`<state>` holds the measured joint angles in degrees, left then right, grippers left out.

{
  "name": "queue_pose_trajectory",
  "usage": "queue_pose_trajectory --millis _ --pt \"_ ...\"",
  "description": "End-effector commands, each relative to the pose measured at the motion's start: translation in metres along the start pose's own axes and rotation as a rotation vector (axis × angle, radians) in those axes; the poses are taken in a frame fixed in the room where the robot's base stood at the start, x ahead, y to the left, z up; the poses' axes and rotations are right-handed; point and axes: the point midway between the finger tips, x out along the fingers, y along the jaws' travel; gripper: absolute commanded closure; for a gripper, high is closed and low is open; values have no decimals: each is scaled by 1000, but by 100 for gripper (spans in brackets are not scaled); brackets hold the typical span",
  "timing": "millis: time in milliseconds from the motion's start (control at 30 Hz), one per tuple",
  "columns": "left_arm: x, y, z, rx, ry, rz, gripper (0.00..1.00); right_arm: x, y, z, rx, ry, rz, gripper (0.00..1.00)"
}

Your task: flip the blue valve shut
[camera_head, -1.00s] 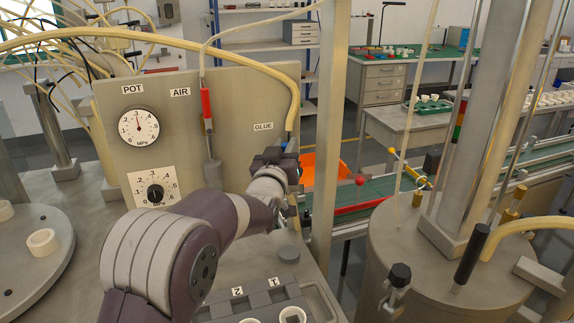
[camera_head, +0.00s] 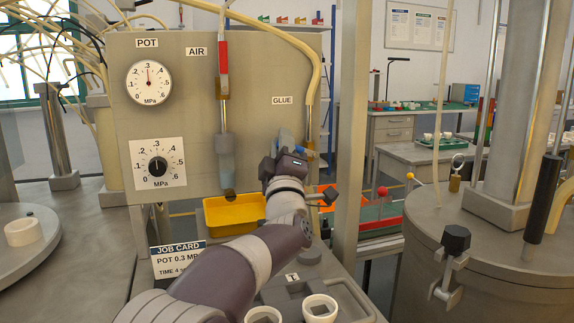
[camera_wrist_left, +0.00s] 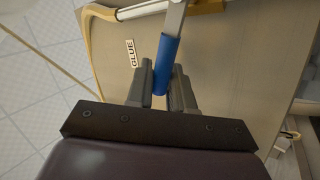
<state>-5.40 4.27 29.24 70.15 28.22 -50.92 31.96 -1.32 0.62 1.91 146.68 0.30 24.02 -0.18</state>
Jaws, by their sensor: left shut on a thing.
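The blue valve handle (camera_wrist_left: 165,65) sits on the metal pipe beside the GLUE label (camera_wrist_left: 130,53) in the left wrist view. It slants across between my left gripper's fingers (camera_wrist_left: 163,84), which are shut on it. In the head view a small blue end (camera_head: 306,148) shows beside my left gripper (camera_head: 289,152), just below the GLUE label on the panel (camera_head: 262,70). The gripper hides most of the handle there. My right gripper is not in view.
A red-sleeved AIR line (camera_head: 223,58) hangs left of the gripper. The POT gauge (camera_head: 149,84) and a black knob (camera_head: 158,166) are on the panel's left. A yellow bin (camera_head: 225,216) is below. A metal post (camera_head: 350,120) stands close on the right.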

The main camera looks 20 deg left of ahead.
Motion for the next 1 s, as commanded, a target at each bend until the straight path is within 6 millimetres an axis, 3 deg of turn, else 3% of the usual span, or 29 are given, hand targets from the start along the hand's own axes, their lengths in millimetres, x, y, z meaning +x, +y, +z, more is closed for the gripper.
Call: queue_pose_trajectory --millis 33,100,400,1000 --pt "-7 -10 5 -32 19 0 100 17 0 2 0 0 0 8" --pt "-9 -13 5 -80 51 -1 100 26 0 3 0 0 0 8" --pt "-14 -22 6 -239 158 -1 100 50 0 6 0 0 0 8" --pt "-16 -25 7 -327 217 -2 100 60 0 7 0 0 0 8"
